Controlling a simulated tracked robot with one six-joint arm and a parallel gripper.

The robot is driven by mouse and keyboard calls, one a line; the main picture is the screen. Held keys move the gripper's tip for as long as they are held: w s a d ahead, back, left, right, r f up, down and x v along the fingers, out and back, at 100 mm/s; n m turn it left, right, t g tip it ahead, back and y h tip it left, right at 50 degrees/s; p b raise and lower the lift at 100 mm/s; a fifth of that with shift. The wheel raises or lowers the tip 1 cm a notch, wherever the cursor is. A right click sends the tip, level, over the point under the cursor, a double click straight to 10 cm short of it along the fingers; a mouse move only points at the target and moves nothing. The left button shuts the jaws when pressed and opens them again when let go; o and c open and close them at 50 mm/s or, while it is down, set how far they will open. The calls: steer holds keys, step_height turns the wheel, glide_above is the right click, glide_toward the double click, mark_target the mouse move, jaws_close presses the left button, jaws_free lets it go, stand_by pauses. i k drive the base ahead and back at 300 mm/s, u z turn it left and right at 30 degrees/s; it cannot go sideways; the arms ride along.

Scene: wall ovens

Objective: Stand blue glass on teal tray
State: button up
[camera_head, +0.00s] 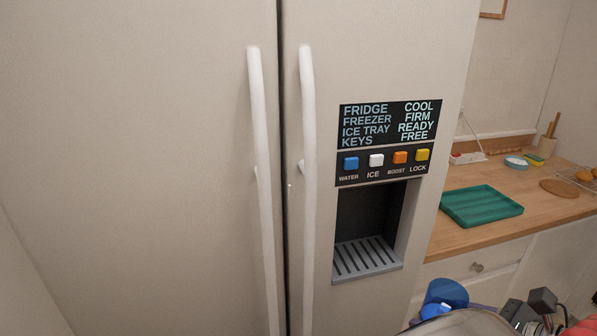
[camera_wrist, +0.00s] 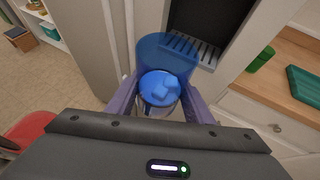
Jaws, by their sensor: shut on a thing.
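The blue glass (camera_wrist: 166,48) is see-through and held between the two purple fingers of my gripper (camera_wrist: 160,95). Brighter blue, ice-like pieces show in it; I cannot tell its exact tilt. In the head view, the glass (camera_head: 447,292) shows at the bottom, in front of the fridge and lower than the counter top, partly hidden by my arm. The teal tray (camera_head: 481,205) lies flat and empty on the wooden counter, to the right of the fridge and apart from the glass. A corner of the tray (camera_wrist: 304,84) also shows at the right edge of the wrist view.
The fridge (camera_head: 150,150) has two long handles and an ice dispenser (camera_head: 368,235) with coloured buttons. Bare counter (camera_head: 560,215) lies right of the tray.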

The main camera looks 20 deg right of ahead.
mark_target(476, 206)
steer(key=k, duration=0.2)
steer(key=u, duration=2.75)
steer(key=k, duration=0.9)
steer(key=z, duration=0.05)
